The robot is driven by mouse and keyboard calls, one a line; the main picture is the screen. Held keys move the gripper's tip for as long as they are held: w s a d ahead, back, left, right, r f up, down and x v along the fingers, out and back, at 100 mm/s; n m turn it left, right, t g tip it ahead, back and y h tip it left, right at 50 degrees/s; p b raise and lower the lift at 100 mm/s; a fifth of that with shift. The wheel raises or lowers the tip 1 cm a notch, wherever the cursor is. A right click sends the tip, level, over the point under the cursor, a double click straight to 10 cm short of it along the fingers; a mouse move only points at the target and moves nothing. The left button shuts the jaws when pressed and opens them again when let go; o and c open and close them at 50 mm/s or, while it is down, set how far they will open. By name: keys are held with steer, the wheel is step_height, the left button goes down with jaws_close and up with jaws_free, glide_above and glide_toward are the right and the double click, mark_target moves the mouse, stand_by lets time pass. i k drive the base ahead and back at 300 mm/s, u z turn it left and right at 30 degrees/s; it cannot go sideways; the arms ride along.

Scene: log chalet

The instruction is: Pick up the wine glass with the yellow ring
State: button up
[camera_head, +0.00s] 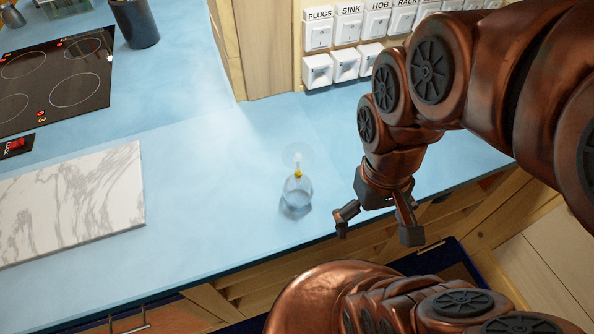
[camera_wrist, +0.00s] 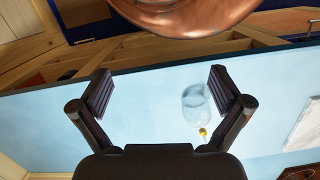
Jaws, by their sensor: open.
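The clear wine glass (camera_head: 297,192) stands on the blue counter near its front edge. It looks upside down, bowl low and round foot uppermost. A small yellow ring (camera_head: 298,174) sits on its stem. My gripper (camera_head: 376,227) is open and empty, to the right of the glass in the head view, near the counter's front edge, and apart from it. In the wrist view the glass (camera_wrist: 195,103) shows beyond my open gripper (camera_wrist: 159,90), toward the right finger, with the yellow ring below its bowl. The foot is hard to make out there.
The blue counter (camera_head: 200,180) is clear around the glass. A marble board (camera_head: 75,205) and a black hob (camera_head: 60,75) lie to the left. A dark cup (camera_head: 135,22) stands at the back. Labelled switches (camera_head: 346,32) line the wall behind, beside a wooden post.

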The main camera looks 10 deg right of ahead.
mark_target(298, 188)
steer(key=z, duration=1.05)
steer(key=k, duration=1.35)
steer(key=u, duration=1.5)
